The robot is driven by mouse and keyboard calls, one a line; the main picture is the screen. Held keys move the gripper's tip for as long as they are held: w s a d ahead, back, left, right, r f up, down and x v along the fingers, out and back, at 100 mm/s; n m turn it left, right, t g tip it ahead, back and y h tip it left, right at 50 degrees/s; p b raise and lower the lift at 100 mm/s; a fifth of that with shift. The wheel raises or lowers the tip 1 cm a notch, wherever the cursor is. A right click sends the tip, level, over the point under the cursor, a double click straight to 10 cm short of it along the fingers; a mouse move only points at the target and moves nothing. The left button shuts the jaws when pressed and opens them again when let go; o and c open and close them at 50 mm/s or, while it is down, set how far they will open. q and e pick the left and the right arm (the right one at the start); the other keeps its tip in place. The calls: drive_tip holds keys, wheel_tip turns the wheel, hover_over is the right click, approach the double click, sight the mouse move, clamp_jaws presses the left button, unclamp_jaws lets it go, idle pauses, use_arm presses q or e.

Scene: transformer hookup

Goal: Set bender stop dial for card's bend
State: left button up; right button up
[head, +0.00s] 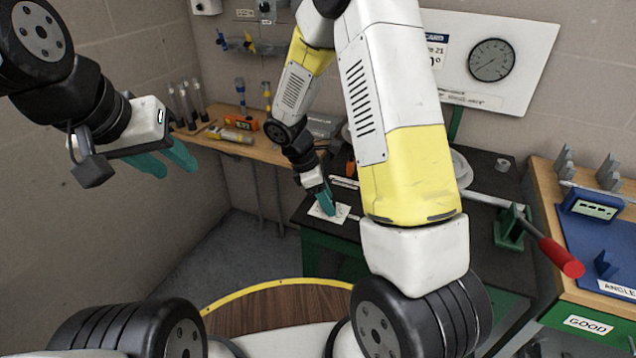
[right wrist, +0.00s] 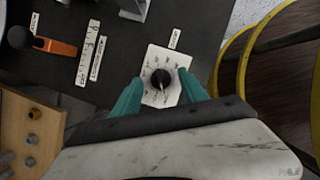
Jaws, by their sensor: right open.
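The stop dial is a black round knob (right wrist: 161,79) with a pale pointer line, on a white plate (right wrist: 154,99) with markings around it. My right gripper (right wrist: 163,92) is open, its teal fingers on either side of the knob with gaps between; I cannot tell its height above the plate. In the head view my right gripper (head: 327,203) is over the white plate (head: 316,212) and hides the knob. My left gripper (head: 172,158) is open and empty, raised at the left. A wall card (head: 437,55) is partly hidden by my right arm; its bend figure is not fully readable.
The dark bench top (head: 485,262) carries a green bender part with a red-ended lever (head: 562,258) at right. An orange-handled tool (right wrist: 55,46) and label strips (right wrist: 92,52) lie near the dial. A wooden shelf (head: 262,146) and a blue angle tray (head: 590,258) flank the bench.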

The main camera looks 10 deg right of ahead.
drive_tip(key=shift+d+f, duration=0.15)
drive_tip(key=shift+f, duration=0.15)
clamp_jaws()
drive_tip(key=shift+m, duration=0.3)
drive_tip(key=m+g, duration=0.1)
drive_tip(key=m, duration=0.1)
drive_tip(key=m+g+y, duration=0.1)
drive_tip(key=m, duration=0.2)
drive_tip(key=shift+w+m, duration=0.15)
drive_tip(key=shift+m, duration=0.15)
drive_tip(key=m, duration=0.2)
drive_tip(key=m+g+y, duration=0.1)
drive_tip(key=m, duration=0.2)
drive_tip(key=shift+w+d+y, duration=0.1)
drive_tip(key=shift+d+y, duration=0.05)
drive_tip(key=shift+y, duration=0.15)
drive_tip(key=shift+m+g, duration=0.3)
drive_tip(key=shift+m, duration=0.1)
